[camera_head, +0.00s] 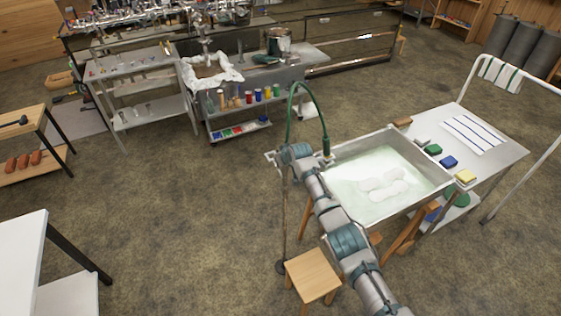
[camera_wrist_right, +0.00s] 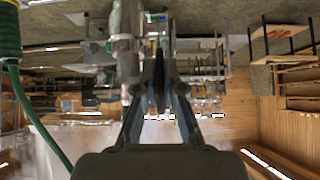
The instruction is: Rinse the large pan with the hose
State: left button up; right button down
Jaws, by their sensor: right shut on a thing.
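The large pan (camera_head: 440,178) is a wide steel basin on wooden legs at the right of the head view. It holds pale, cloudy liquid with white foam (camera_head: 382,186) in the middle. The green hose (camera_head: 311,95) arches from a thin upright post (camera_head: 284,215) to a nozzle (camera_head: 326,147) hanging over the pan's far left corner. In the wrist view the hose (camera_wrist_right: 35,120) curves down at left. My right gripper (camera_head: 288,153) is at the post's top, shut on a metal fitting mostly hidden by it; its fingers (camera_wrist_right: 159,85) are close together. My left gripper is not in view.
A steel side table (camera_head: 505,150) with sponges and a striped cloth adjoins the pan's right. A wooden stool (camera_head: 312,275) stands in front of the post. A sink counter (camera_head: 320,52) stands behind. The floor at left centre is clear.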

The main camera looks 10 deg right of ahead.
jog(key=shift+w+a+g, duration=0.1)
jog(key=shift+w+g, duration=0.1)
jog(key=shift+g, duration=0.2)
jog(key=c, duration=1.3)
grip_release()
jog(key=shift+a+f, duration=0.1)
jog(key=shift+c, duration=0.2)
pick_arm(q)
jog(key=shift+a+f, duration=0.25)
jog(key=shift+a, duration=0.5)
pick_arm(e)
jog(key=shift+o, duration=0.3)
jog(key=shift+w+a, duration=0.1)
jog(key=shift+w, duration=0.15)
jog(key=shift+s+d, duration=0.1)
jog(key=shift+d, duration=0.15)
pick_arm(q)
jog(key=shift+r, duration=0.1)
pick_arm(e)
jog(key=v, duration=0.7)
jog(key=shift+s+r, duration=0.2)
jog(key=shift+r, duration=0.2)
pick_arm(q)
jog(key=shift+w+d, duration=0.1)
pick_arm(e)
jog(key=shift+a, duration=0.15)
